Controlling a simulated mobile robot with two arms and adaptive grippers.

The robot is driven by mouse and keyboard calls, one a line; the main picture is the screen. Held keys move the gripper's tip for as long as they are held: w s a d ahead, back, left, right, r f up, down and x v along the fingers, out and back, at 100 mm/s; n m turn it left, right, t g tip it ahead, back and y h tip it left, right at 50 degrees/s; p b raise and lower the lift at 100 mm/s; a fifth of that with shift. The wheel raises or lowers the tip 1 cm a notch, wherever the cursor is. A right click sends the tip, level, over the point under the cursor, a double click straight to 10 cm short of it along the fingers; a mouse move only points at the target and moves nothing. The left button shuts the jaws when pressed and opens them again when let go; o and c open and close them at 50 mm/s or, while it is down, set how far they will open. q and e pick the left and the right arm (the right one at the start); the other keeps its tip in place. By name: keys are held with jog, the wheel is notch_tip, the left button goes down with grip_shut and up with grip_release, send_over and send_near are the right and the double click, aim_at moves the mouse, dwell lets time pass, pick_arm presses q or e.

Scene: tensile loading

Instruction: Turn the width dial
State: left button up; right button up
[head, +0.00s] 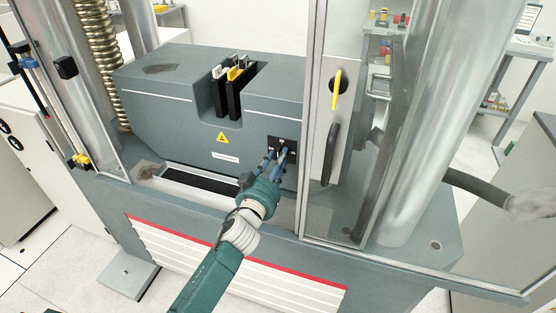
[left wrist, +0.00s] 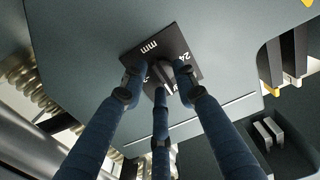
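The width dial is a small dark knob (left wrist: 158,72) on a black square plate (left wrist: 150,52) marked "mm" and "24". In the head view the plate (head: 281,148) sits on the front of the grey machine block. My left gripper (head: 277,154) reaches it from below. I cannot tell whether the fingertips touch the knob. My right gripper is not in view.
Black jaws with a yellow part (head: 236,82) stand in a slot above the plate. A large metal column (head: 425,120) stands further right. The block's front left is clear.

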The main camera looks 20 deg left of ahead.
pick_arm(q)
grip_shut()
jog(key=shift+m, duration=0.3)
jog(key=m, duration=1.7)
jog(key=shift+a+f, duration=0.1)
jog(key=shift+a, duration=0.1)
jog(key=shift+m, duration=0.3)
grip_release()
